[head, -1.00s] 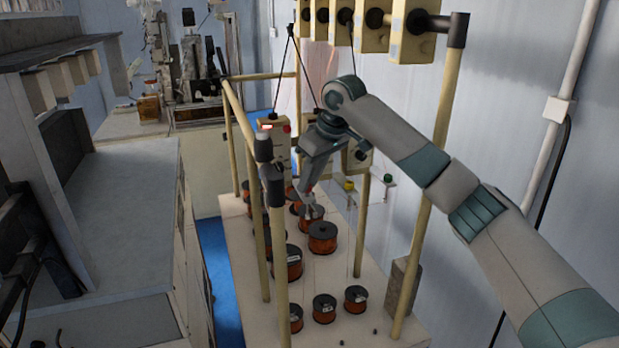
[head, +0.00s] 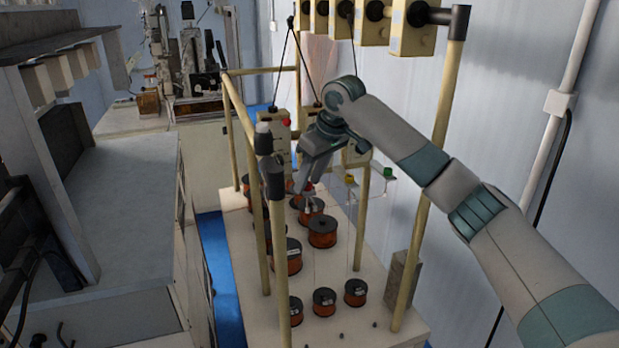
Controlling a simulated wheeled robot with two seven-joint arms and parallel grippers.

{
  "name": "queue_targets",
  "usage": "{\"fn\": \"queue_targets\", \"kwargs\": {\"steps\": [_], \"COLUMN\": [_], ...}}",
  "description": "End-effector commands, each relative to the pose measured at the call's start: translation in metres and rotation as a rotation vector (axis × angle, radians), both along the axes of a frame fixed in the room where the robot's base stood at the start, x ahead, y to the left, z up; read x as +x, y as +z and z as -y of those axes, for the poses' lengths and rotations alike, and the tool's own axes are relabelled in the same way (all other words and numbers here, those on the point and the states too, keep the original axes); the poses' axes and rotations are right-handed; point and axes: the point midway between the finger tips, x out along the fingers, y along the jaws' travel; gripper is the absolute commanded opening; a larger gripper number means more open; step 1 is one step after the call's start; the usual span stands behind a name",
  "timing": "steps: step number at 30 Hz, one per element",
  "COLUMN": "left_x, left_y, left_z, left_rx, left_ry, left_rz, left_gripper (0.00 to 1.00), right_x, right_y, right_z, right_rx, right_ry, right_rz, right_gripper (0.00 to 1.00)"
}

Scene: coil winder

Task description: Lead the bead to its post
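My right gripper (head: 306,193) points down among the copper wire spools (head: 322,232) on the stand. A small red patch shows at its fingertips. They are too small to tell whether they are apart or shut on something. A yellow bead-like knob (head: 349,180) and a green one (head: 389,172) sit to its right, near thin rails. A red round knob (head: 286,122) is on a pale box further up and left. I cannot tell which is the task's bead or which post belongs to it. My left gripper is out of view.
Cream frame posts (head: 437,165) rise around the spool stand (head: 345,325), close to my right arm. Pale blocks (head: 415,28) hang on the top bar. A grey bench (head: 110,200) is at left. A blue floor strip (head: 218,270) runs beside the stand.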

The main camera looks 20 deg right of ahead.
Motion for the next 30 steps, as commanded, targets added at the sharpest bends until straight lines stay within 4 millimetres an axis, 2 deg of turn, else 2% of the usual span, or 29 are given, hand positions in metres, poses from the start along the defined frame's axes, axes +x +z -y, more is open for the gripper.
{"fn": "queue_targets", "kwargs": {"steps": [11, 17, 23, 30], "left_x": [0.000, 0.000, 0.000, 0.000], "left_y": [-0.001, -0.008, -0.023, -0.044], "left_z": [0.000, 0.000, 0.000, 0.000], "left_rx": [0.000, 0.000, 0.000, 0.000], "left_ry": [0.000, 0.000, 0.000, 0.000], "left_rz": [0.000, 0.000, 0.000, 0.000], "left_gripper": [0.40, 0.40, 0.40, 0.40], "right_x": [0.000, -0.004, -0.013, -0.029], "right_y": [0.001, 0.012, 0.037, 0.080], "right_z": [0.000, 0.002, 0.008, 0.017], "right_rx": [0.001, 0.000, 0.001, 0.001], "right_ry": [0.000, 0.001, 0.001, 0.001], "right_rz": [0.001, 0.003, 0.005, 0.005], "right_gripper": [0.40, 0.40, 0.40, 0.40]}}
